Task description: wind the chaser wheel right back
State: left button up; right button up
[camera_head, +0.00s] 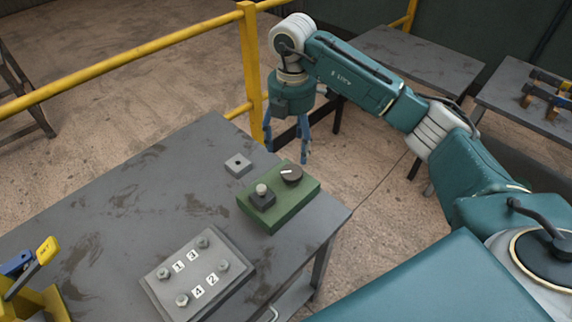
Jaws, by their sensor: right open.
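A green box (285,209) sits near the right edge of the grey table. On its far half is a dark round wheel (292,173) with a pale pointer mark, the only wheel-like part on the table. In front of it is a dark block with a pale button (262,190). My right gripper (286,151) has blue fingers, spread open and empty, pointing down. In the picture it is just above the wheel, past the table's far right edge, and touches nothing I can see. My left gripper is out of view.
A grey plate (212,262) with several bolts and number labels lies at the near side of the table (130,200). A small square block (238,164) lies behind the green box. A yellow and blue device (40,255) stands at left. A yellow rail (250,60) runs behind.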

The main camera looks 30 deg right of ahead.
aim_at(291, 172)
notch_tip(291, 172, down, 9)
jog(key=p, duration=0.2)
jog(key=shift+r+p, duration=0.15)
jog(key=shift+p, duration=0.15)
jog(key=shift+f, duration=0.65)
jog(key=c, duration=1.1)
